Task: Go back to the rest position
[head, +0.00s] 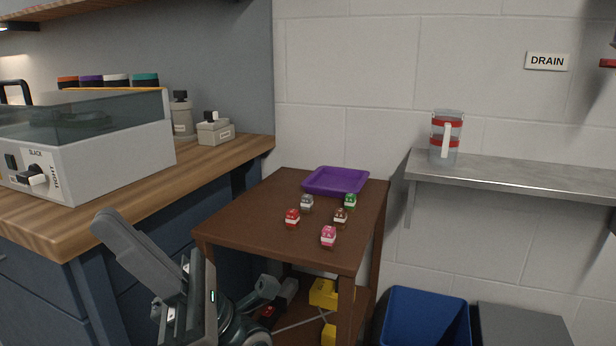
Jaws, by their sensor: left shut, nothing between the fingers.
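My left gripper (108,224) is in the lower left, in front of the wooden counter. Its grey fingers are shut and empty, with their tips toward the upper left. It touches none of the small items on the brown table. My right gripper is out of view. The brown table (265,232) holds an empty purple tray (336,181) at its back. In front of the tray stand several small capped items: grey (307,203), green (350,201), brown (341,216), red (292,218) and pink (328,236).
A grey machine with a clear tank (90,160) stands on the wooden counter (130,205) at left, with small grey devices (215,130) behind. A metal shelf (520,178) at right holds a clear red-banded pitcher (446,138). A blue bin (425,318) stands below right.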

